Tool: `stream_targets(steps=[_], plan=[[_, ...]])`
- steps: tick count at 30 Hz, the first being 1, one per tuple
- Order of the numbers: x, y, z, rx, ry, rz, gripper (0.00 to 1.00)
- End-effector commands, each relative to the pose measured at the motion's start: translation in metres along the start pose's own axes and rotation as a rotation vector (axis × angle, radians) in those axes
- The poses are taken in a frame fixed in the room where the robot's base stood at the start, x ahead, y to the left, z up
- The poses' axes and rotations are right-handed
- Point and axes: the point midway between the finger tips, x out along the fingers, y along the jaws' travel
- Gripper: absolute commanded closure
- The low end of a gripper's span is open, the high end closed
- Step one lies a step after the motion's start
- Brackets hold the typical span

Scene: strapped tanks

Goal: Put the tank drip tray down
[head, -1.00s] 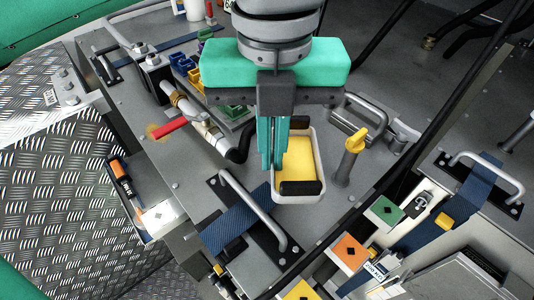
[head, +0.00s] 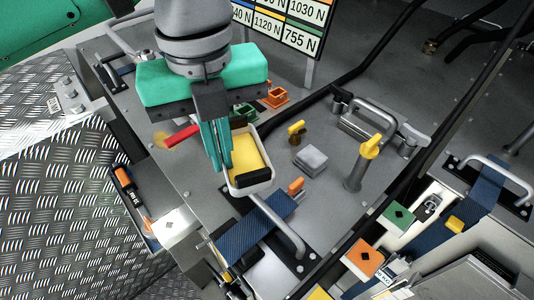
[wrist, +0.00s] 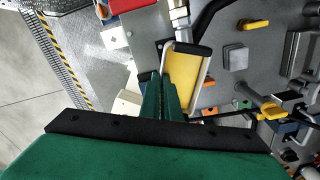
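The tank drip tray (head: 262,184) is a shallow white tray with a yellow inside and a black grip at each end. It also shows in the wrist view (wrist: 205,72), just beyond my fingers. My gripper (head: 224,168) points down at the tray's left side, its green fingers close together and shut on the tray's near side wall. The fingertips partly hide the tray in both views. The tray looks held over the grey deck (head: 330,205), near the blue strap; its exact height cannot be told.
A blue strap (head: 243,235) with a metal handle lies just below the tray. A red lever (head: 181,137) is at left, a small grey block (head: 311,160) and a yellow-topped post (head: 370,148) at right.

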Motion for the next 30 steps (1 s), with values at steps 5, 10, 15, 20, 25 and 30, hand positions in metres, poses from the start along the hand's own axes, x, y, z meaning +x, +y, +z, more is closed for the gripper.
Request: stream_targets(steps=[5, 10, 15, 20, 25, 30], plan=[[0.017, -0.030, 0.027, 0.007, 0.002, -0.002, 1.00], [0.042, -0.050, 0.047, 0.006, 0.003, 0.000, 1.00], [0.064, -0.062, 0.061, 0.004, 0.001, 0.000, 1.00], [0.073, -0.066, 0.067, 0.000, 0.000, -0.001, 1.00], [0.084, -0.072, 0.072, 0.001, 0.001, -0.001, 1.00], [0.108, -0.072, 0.072, 0.002, 0.002, -0.001, 1.00]])
